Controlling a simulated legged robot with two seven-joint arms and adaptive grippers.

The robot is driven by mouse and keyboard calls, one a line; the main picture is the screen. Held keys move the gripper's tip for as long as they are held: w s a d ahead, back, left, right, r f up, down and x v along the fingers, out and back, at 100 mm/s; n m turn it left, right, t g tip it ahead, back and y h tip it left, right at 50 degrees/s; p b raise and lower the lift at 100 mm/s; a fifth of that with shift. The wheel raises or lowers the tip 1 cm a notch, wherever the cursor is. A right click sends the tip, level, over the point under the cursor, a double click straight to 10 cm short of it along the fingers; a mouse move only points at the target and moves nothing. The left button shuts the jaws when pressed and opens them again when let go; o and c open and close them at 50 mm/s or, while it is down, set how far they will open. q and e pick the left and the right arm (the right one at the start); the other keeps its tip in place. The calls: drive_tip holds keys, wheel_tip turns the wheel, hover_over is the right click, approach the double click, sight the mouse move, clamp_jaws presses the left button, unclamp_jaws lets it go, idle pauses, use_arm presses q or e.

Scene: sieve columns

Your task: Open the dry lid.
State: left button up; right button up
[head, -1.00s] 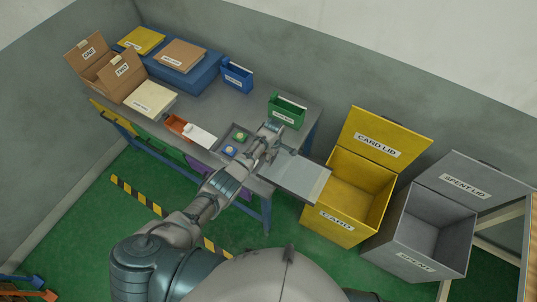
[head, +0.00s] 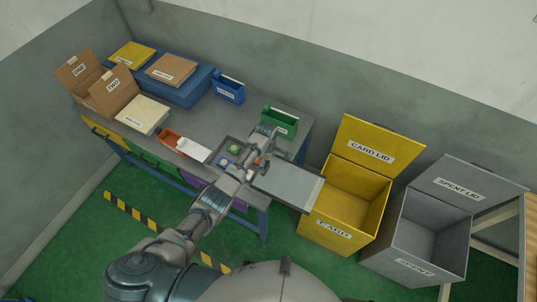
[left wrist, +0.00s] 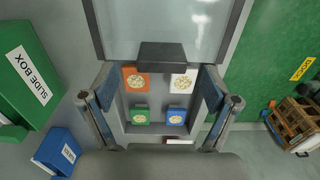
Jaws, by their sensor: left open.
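The shallow grey tray (head: 222,147) stands at the right end of the table. A flat grey panel with a pale, glassy face, which looks like the dry lid (head: 290,186), lies swung out from the tray past the table edge. In the left wrist view, the lid (left wrist: 190,28) is at the top, with a dark block (left wrist: 162,55) at its near edge. My left gripper (head: 262,158) is open over the tray and lid edge. The gripper's fingers (left wrist: 157,85) stand apart on both sides of the tray; nothing shows between them in grip. My right gripper is not in view.
In the tray are orange, white, green and blue squares (left wrist: 178,115) with pale discs. A green slide box (head: 280,121) stands behind the gripper, a blue box (head: 229,89) farther left. The yellow card bin (head: 345,215) and grey spent bin (head: 418,235) stand open at right.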

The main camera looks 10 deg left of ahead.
use_arm(q)
wheel_tip(320, 180, up, 6)
drive_tip(key=shift+a+r, duration=0.1)
drive_tip(key=shift+r, duration=0.1)
drive_tip(key=s+a+f+m+t+h, duration=0.1)
drive_tip(key=s+f+m, duration=0.65)
drive_tip(key=s, duration=0.55)
drive_tip(key=s+a+r+m+t, duration=0.15)
drive_tip(key=s+a+m, duration=0.3)
drive_tip(key=s, duration=0.65)
drive_tip(key=s+a+r+m+t, duration=0.1)
drive_tip(key=s+a+r+m, duration=0.3)
drive_tip(key=s, duration=0.7)
wheel_tip(320, 180, down, 30)
drive_tip(key=s+d+m+g+b, duration=0.1)
drive_tip(key=s+b, duration=0.1)
drive_tip(key=s+a+f+g+y+b, duration=0.1)
drive_tip(key=s+a+f, duration=0.2)
drive_tip(key=s+f, duration=1.3)
drive_tip(key=shift+s+b, duration=0.4)
drive_tip(key=shift+s, duration=0.3)
